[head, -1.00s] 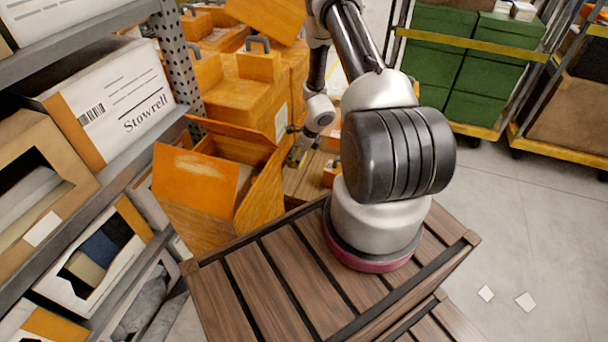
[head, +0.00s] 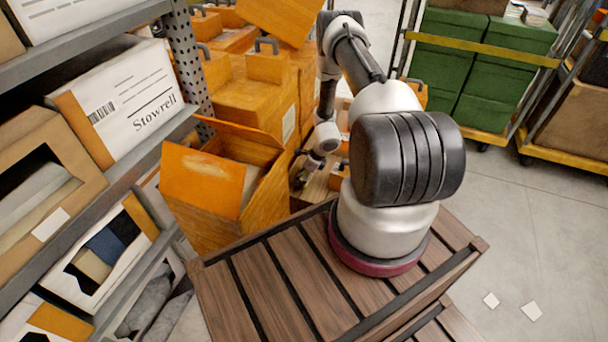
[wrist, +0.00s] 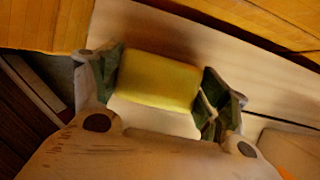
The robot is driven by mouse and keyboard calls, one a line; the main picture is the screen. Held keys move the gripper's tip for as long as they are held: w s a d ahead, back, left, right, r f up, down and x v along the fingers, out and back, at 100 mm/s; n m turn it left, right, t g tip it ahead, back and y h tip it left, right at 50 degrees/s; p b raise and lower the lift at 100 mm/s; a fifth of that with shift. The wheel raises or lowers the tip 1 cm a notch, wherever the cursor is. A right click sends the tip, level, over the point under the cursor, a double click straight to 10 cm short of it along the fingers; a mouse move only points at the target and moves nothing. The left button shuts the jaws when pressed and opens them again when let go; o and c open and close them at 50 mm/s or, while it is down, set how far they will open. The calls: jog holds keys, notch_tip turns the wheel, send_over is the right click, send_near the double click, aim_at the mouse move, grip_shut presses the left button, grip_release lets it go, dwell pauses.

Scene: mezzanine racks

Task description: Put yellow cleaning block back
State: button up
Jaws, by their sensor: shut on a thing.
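The yellow cleaning block (wrist: 158,80) sits between the two fingers of my gripper (wrist: 160,88) in the wrist view, with a finger pad against each end. My gripper is shut on it. Under the block is a pale, flat wooden surface (wrist: 220,55); I cannot tell whether the block touches it. In the head view my gripper (head: 302,178) is small and low beside the open orange box, and the block cannot be made out there.
An open orange box (head: 195,180) with raised flaps stands left of my gripper. Orange cases (head: 250,95) are stacked behind. A grey rack (head: 140,165) with white and brown boxes runs along the left. A cart with green boxes (head: 480,60) stands at the back right.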

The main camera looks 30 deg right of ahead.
jog(key=o, duration=1)
jog(key=v, duration=1.2)
jog(key=w+a+r+n, duration=0.1)
jog(key=r+n, duration=0.1)
jog(key=r, duration=0.5)
jog(key=w+a+r+n+t+y, duration=0.1)
jog(key=a+r+n, duration=0.15)
jog(key=r, duration=0.35)
jog(key=w+a+r+n, duration=0.1)
jog(key=r+n, duration=0.2)
jog(key=r, duration=0.4)
jog(key=s+a+r+n, duration=0.2)
jog(key=a+r+n, duration=0.1)
jog(key=r, duration=0.5)
jog(key=s+a+r+n, duration=0.2)
jog(key=s+r+n, duration=0.15)
jog(key=r, duration=0.45)
jog(key=s+a+r+n, duration=0.3)
jog(key=s+r+n, duration=0.4)
jog(key=s+r, duration=0.3)
jog(key=s+d+r+n+h, duration=0.2)
jog(key=s+r+n, duration=0.5)
jog(key=s, duration=0.8)
jog(key=shift+d+r+h, duration=0.2)
jog(key=shift+h, duration=0.7)
